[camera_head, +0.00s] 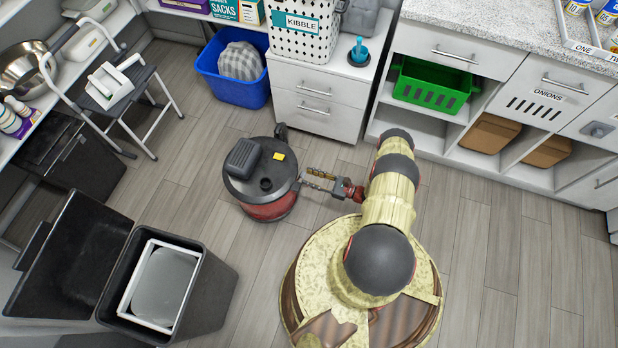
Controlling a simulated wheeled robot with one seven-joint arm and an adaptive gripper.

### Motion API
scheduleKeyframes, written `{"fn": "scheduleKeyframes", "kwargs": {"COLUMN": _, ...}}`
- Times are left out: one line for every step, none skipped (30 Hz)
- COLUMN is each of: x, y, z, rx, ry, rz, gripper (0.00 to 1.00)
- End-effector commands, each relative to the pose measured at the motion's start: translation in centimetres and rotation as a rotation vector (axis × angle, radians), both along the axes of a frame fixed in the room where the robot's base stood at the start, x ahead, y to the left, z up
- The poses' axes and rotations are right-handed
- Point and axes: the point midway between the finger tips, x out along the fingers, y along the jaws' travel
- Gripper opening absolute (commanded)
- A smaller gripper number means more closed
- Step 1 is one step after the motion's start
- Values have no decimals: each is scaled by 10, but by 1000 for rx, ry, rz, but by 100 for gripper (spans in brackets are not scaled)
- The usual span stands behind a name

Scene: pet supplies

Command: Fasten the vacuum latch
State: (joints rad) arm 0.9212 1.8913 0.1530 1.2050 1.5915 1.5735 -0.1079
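The vacuum (270,211) is a round canister with a red body and a dark grey lid, standing on the floor left of my arm. A dark raised handle block, a small yellow patch and a round port show on its lid. My gripper (305,178) is low, at the right side of the vacuum, with its fingertips at or very near the lid's rim. I cannot tell if they touch it. The latch cannot be made out; it may be hidden at the gripper or on a side out of view. The finger gap is too small to read.
A white drawer cabinet (318,90) stands behind the vacuum, with a blue bin (232,90) to its left. An open dark bin (205,290) is at the lower left and a folding step stool (150,110) at the upper left. Wood floor is clear around the vacuum.

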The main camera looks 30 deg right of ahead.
Motion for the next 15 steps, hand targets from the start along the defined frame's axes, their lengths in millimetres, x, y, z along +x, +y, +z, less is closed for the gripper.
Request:
{"fn": "scheduleKeyframes", "kwargs": {"x": 3, "y": 3, "z": 0, "rx": 1, "ry": 1, "rz": 2, "gripper": 33}}
{"fn": "scheduleKeyframes", "kwargs": {"x": 4, "y": 4, "z": 0, "rx": 1, "ry": 1, "rz": 2, "gripper": 33}}
{"fn": "scheduleKeyframes", "kwargs": {"x": 6, "y": 5, "z": 0, "rx": 1, "ry": 1, "rz": 2, "gripper": 33}}
{"fn": "scheduleKeyframes", "kwargs": {"x": 6, "y": 5, "z": 0, "rx": 1, "ry": 1, "rz": 1, "gripper": 33}}
{"fn": "scheduleKeyframes", "kwargs": {"x": 7, "y": 6, "z": 0, "rx": 1, "ry": 1, "rz": 1, "gripper": 33}}
{"fn": "scheduleKeyframes", "kwargs": {"x": 7, "y": 6, "z": 0, "rx": 0, "ry": 0, "rz": 0, "gripper": 33}}
{"fn": "scheduleKeyframes", "kwargs": {"x": 7, "y": 6, "z": 0, "rx": 0, "ry": 0, "rz": 0, "gripper": 33}}
{"fn": "scheduleKeyframes", "kwargs": {"x": 8, "y": 6, "z": 0, "rx": 0, "ry": 0, "rz": 0, "gripper": 33}}
{"fn": "scheduleKeyframes", "kwargs": {"x": 7, "y": 6, "z": 0, "rx": 0, "ry": 0, "rz": 0, "gripper": 33}}
{"fn": "scheduleKeyframes", "kwargs": {"x": 7, "y": 5, "z": 0, "rx": 0, "ry": 0, "rz": 0, "gripper": 33}}
{"fn": "scheduleKeyframes", "kwargs": {"x": 7, "y": 5, "z": 0, "rx": 0, "ry": 0, "rz": 0, "gripper": 33}}
{"fn": "scheduleKeyframes", "kwargs": {"x": 7, "y": 5, "z": 0, "rx": 0, "ry": 0, "rz": 0, "gripper": 33}}
{"fn": "scheduleKeyframes", "kwargs": {"x": 7, "y": 5, "z": 0, "rx": 0, "ry": 0, "rz": 0, "gripper": 32}}
{"fn": "scheduleKeyframes", "kwargs": {"x": 7, "y": 5, "z": 0, "rx": 0, "ry": 0, "rz": 0, "gripper": 30}}
{"fn": "scheduleKeyframes", "kwargs": {"x": 7, "y": 5, "z": 0, "rx": 0, "ry": 0, "rz": 0, "gripper": 28}}
